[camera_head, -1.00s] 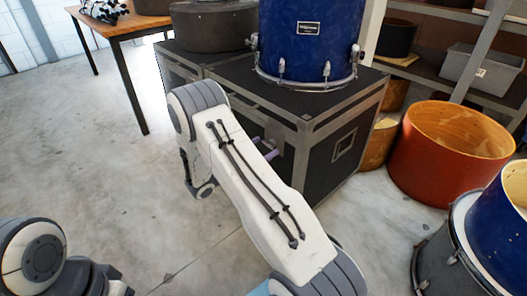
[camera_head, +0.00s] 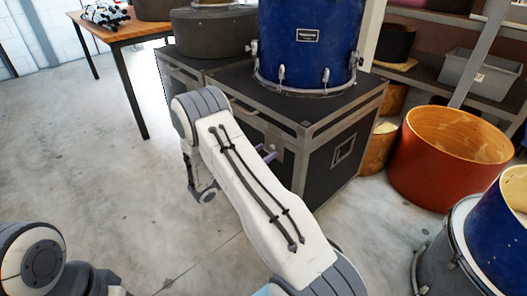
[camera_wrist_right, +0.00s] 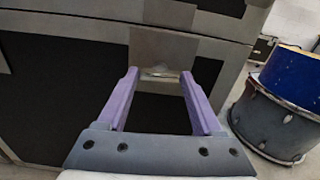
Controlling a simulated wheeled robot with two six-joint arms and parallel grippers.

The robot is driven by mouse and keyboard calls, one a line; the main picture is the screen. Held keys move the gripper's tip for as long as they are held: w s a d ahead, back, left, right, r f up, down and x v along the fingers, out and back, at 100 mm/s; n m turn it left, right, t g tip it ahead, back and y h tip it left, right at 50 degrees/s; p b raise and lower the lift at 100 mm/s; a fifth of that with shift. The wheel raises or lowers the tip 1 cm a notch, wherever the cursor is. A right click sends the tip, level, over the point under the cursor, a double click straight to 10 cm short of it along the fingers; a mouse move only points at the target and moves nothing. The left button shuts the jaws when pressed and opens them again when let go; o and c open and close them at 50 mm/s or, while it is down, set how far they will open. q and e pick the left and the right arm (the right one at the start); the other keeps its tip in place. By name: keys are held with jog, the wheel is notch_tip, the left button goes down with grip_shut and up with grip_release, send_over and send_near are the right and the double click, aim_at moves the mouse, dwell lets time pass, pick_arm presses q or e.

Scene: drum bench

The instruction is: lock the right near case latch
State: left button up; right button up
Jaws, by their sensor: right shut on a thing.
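The black road case (camera_head: 332,160) with grey metal edging stands on the floor under a blue drum. In the right wrist view its front face fills most of the picture, and the case latch (camera_wrist_right: 160,73) is a small metal piece on a light plate at the lid seam. My right gripper (camera_wrist_right: 160,77) has its two purple fingers on either side of the latch and is shut on it. My left gripper is out of view.
The blue drum (camera_head: 308,45) sits on the case lid. A dark drum case (camera_head: 213,32) stands behind to the left. An orange drum (camera_head: 447,160) and another blue drum (camera_head: 500,228) stand on the right. The floor at left is clear.

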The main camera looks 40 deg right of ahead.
jog(key=n+p, duration=0.5)
jog(key=p, duration=0.1)
jog(key=shift+r, duration=0.2)
jog(key=n+p, duration=0.2)
jog(key=shift+n, duration=0.3)
jog(key=n+p, duration=0.3)
jog(key=n, duration=0.1)
jog(key=shift+f+n, duration=0.15)
jog(key=shift+n, duration=0.15)
jog(key=n+p, duration=0.1)
jog(key=n, duration=0.4)
jog(key=shift+f, duration=0.1)
jog(key=o, duration=1.4)
jog(key=shift+c, duration=0.2)
jog(key=a+p, duration=0.2)
jog(key=a, duration=0.8)
jog(key=shift+s+a, duration=0.25)
jog(key=shift+s, duration=0.15)
